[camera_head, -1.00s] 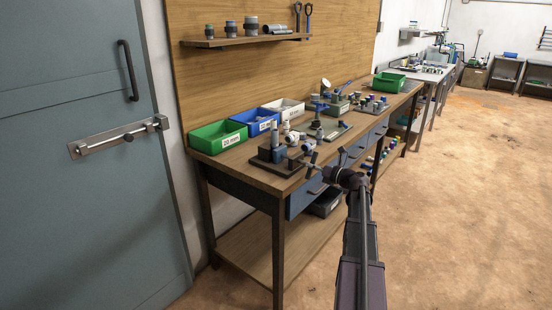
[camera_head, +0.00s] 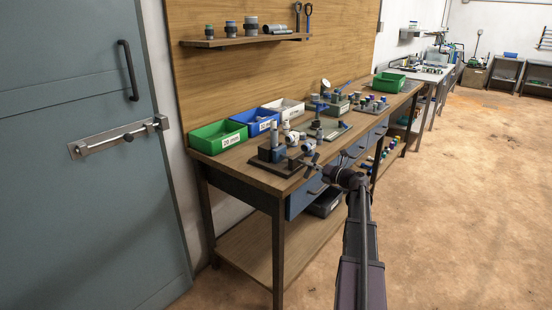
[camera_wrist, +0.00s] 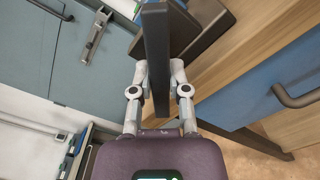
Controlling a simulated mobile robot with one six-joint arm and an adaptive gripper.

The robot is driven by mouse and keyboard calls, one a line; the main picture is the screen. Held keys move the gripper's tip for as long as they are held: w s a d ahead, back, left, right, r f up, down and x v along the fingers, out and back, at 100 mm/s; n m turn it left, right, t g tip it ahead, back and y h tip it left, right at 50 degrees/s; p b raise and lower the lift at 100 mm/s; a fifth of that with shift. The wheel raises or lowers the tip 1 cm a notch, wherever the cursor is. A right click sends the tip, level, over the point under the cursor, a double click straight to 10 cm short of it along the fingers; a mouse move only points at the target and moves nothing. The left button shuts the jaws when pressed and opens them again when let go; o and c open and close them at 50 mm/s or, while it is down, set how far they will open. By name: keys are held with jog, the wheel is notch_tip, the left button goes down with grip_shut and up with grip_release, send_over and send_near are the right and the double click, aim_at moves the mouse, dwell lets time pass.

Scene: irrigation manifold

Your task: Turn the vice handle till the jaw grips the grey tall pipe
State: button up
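The grey tall pipe (camera_head: 274,133) stands upright at the dark vice (camera_head: 271,154), near the front left corner of the workbench. My gripper (camera_head: 318,171) is at the bench's front edge, just right of the vice, by its dark handle (camera_head: 312,159). In the wrist view the handle is a long dark bar (camera_wrist: 156,45) running between the two grey fingers of my gripper (camera_wrist: 159,72). The fingers are drawn in and appear to touch the bar on both sides. The contact between jaw and pipe is too small to tell.
Green (camera_head: 218,137), blue (camera_head: 255,122) and white (camera_head: 285,108) bins line the back of the bench. Several fittings stand right of the vice. A blue drawer (camera_head: 303,198) with a handle lies below the bench top. The floor at right (camera_head: 450,210) is clear.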

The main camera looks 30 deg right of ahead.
jog(key=o, duration=0.5)
jog(key=shift+a, duration=0.15)
jog(key=shift+s, duration=0.1)
jog(key=shift+v, duration=3.45)
